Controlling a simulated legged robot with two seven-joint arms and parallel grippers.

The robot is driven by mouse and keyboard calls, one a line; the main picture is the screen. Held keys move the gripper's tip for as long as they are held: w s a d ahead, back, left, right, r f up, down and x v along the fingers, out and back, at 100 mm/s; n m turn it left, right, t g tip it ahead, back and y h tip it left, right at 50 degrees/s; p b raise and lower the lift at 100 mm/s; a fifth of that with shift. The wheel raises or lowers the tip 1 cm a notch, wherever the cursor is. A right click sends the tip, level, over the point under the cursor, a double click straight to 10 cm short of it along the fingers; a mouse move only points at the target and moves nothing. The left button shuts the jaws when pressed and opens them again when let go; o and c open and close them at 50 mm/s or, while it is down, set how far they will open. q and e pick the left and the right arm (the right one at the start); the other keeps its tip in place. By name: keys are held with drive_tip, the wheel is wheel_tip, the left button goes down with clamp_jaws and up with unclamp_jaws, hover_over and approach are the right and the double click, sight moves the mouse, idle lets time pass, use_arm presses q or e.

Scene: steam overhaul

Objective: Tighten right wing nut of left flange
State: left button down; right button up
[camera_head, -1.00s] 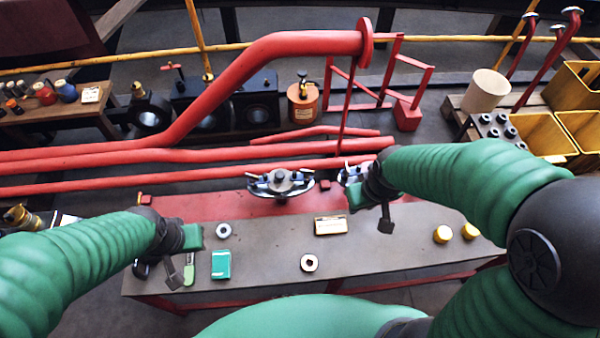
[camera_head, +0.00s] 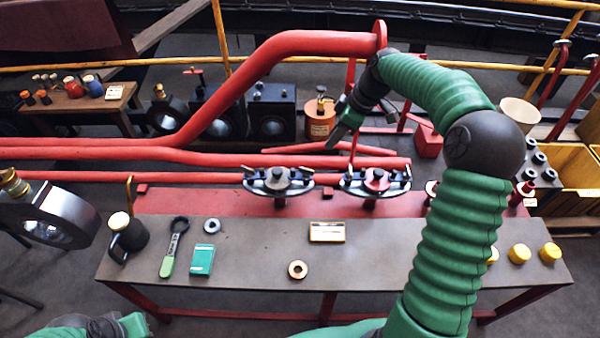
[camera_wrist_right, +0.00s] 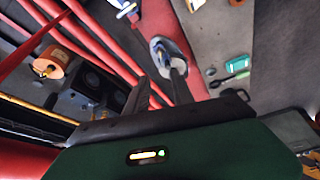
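The left flange (camera_head: 279,181) is a round grey plate with dark clamps, on a short post above the red strip at the bench's back. Its right wing nut (camera_head: 306,173) is a small dark shape on the right side; its tightness cannot be told. The flange also shows in the right wrist view (camera_wrist_right: 172,50), beyond my fingers. My right gripper (camera_head: 352,118) is up behind and right of the left flange, above the pipes, apart from it. Its fingers look apart and empty. My left gripper (camera_head: 132,325) is low at the bottom left edge, mostly cut off.
The right flange (camera_head: 375,181) stands close beside the left one. Red pipes (camera_head: 200,158) run behind both. The bench (camera_head: 250,262) holds a green-handled wrench (camera_head: 173,247), green box (camera_head: 202,260), rings, a label block (camera_head: 327,232) and yellow caps (camera_head: 519,253). My right arm crosses the right side.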

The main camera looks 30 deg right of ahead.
sight(306, 172)
drive_tip(key=b+x, duration=0.3)
drive_tip(key=x, duration=1.3)
drive_tip(key=shift+w+f+b, duration=0.1)
drive_tip(key=shift+b, duration=0.2)
clamp_jaws()
